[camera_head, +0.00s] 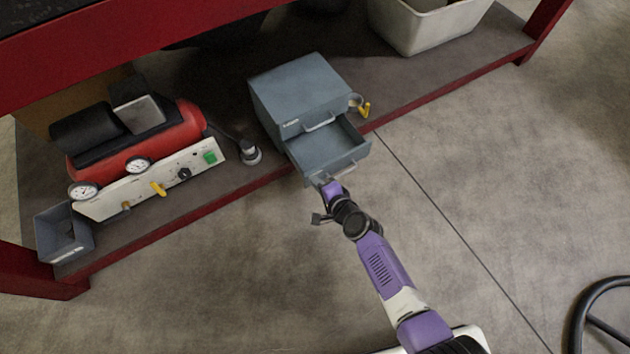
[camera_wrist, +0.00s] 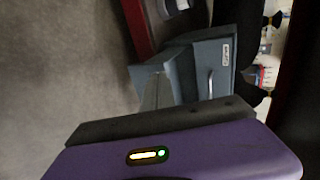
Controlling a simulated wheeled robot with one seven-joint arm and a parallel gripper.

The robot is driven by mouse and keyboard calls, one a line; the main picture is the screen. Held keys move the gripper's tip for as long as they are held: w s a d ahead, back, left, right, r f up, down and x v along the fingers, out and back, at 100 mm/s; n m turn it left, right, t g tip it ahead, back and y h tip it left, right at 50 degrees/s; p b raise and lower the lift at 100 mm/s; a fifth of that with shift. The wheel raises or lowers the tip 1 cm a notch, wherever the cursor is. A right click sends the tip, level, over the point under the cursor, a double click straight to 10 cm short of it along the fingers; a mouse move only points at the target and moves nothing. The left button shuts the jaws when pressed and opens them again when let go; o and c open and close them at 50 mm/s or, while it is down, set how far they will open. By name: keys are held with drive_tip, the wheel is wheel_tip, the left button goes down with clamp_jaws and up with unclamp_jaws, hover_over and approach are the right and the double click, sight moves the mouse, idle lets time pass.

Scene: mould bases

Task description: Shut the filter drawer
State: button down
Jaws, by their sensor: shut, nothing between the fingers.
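The filter drawer (camera_head: 328,152) is the lower drawer of a grey-blue metal cabinet (camera_head: 300,88) and stands pulled out and open. Its inside looks empty. The drawer above it is closed, with a light bar handle (camera_head: 319,123). My gripper (camera_head: 322,181) is shut and empty, at the outer front of the open drawer near its left corner. I cannot tell whether it touches the drawer front. In the wrist view the cabinet (camera_wrist: 202,68) and part of the open drawer (camera_wrist: 155,88) show beyond my purple wrist; the fingertips are not clear there.
The cabinet stands on a low shelf with a red edge (camera_head: 440,98). A red compressor (camera_head: 180,128) with a gauge panel and a small grey bin (camera_head: 64,232) are to the left. A yellow-handled fitting (camera_head: 363,108) is close right of the cabinet. The floor in front is clear.

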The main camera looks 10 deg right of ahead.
drive_tip(key=shift+w+a, duration=0.15)
drive_tip(key=shift+w, duration=0.3)
drive_tip(key=w+a+b, duration=0.1)
drive_tip(key=w, duration=0.2)
drive_tip(key=w+a+b, duration=0.1)
drive_tip(key=w, duration=0.3)
drive_tip(key=w+a+b, duration=0.1)
drive_tip(key=w+b, duration=0.1)
drive_tip(key=w, duration=0.1)
drive_tip(key=shift+w+a+f, duration=0.15)
drive_tip(key=shift+w+a, duration=0.2)
drive_tip(key=shift+w, duration=0.2)
drive_tip(key=shift+s, duration=0.1)
